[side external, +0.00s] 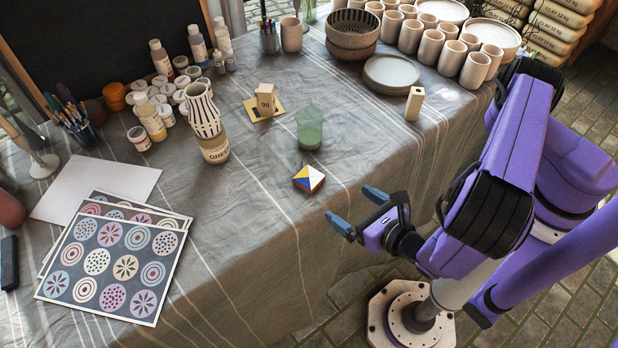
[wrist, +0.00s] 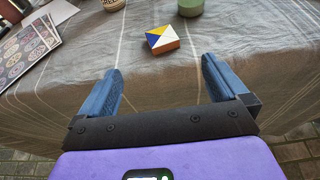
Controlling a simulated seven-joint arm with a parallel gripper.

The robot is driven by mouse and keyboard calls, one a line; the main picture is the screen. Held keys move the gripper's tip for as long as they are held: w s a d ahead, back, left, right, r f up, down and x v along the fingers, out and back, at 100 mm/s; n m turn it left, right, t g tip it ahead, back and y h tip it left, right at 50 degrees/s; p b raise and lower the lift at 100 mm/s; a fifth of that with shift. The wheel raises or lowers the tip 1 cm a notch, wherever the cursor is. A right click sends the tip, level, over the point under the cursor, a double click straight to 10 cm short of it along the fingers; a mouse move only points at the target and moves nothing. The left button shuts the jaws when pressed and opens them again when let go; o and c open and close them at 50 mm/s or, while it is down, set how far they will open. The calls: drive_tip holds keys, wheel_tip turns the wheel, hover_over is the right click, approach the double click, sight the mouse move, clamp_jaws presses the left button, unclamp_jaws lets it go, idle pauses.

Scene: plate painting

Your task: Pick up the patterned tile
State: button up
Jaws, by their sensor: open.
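The patterned tile (side external: 308,179) is a small square block with blue, yellow and white triangles on top and orange-brown sides. It lies flat on the cloth-covered table near the front edge. In the wrist view the tile (wrist: 162,40) is ahead of the fingers and roughly centred between them. My gripper (side external: 352,211) is open and empty, with its blue fingers to the right of and nearer the front than the tile, apart from it. The wrist view shows both fingers of my gripper (wrist: 158,80) spread wide.
A green glass (side external: 309,128) stands just behind the tile. Patterned sheets (side external: 112,262) lie at the left. The cloth (side external: 250,215) around the tile is clear.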

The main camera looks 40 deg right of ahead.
approach(309, 177)
drive_tip(key=x, duration=0.3)
drive_tip(key=shift+w+r, duration=0.15)
drive_tip(key=shift+w, duration=0.1)
drive_tip(key=shift+f+x, duration=0.2)
drive_tip(key=shift+x, duration=2.35)
drive_tip(key=shift+c, duration=0.3)
drive_tip(key=c, duration=1.2)
